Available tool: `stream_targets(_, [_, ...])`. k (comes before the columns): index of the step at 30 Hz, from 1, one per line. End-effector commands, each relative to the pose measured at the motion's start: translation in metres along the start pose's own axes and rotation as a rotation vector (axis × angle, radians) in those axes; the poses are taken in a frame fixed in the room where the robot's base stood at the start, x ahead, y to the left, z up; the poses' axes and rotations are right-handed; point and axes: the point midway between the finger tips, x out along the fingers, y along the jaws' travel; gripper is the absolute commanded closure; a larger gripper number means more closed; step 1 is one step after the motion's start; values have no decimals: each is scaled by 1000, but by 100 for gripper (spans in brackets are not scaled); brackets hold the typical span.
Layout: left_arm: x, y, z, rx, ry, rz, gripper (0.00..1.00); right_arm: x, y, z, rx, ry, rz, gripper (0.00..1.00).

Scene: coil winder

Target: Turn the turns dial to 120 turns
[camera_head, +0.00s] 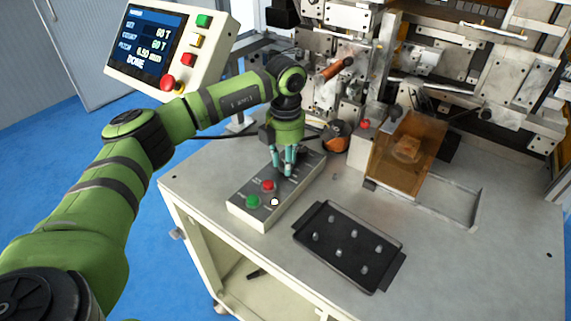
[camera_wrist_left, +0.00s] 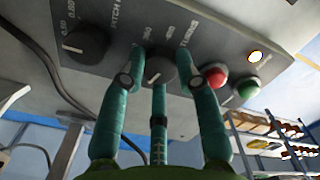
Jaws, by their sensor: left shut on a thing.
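The turns dial (camera_wrist_left: 160,68) is a dark round knob on the grey control box (camera_head: 250,208). In the wrist view it lies between the teal fingers of my left gripper (camera_wrist_left: 163,62), which is shut on it. A light mark shows on the dial, but its exact setting is unclear; numbers are partly visible beside it. In the head view my left gripper (camera_head: 283,163) reaches down onto the box and its fingers hide the dial. The screen (camera_head: 147,42) seems to read 60 T on two lines, with a pitch of 0.50 and DONE. My right gripper is out of view.
Close to the turns dial are the pitch dial (camera_wrist_left: 88,42), a red button (camera_head: 268,185), a green button (camera_head: 252,201) and a lit white lamp (camera_head: 274,202). A black tray (camera_head: 385,262) with several small parts lies to the right. The winder's amber guard (camera_head: 425,133) stands behind.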

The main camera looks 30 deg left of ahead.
Motion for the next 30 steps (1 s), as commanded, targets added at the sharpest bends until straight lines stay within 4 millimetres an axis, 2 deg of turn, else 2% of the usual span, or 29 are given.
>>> stream_targets(3, [4,0,0,100,1,0,100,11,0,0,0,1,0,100])
stream_targets(15, [2,-1,0,362,1,-2,100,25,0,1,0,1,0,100])
stream_targets(30, [1,-1,0,448,2,-3,100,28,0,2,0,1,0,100])
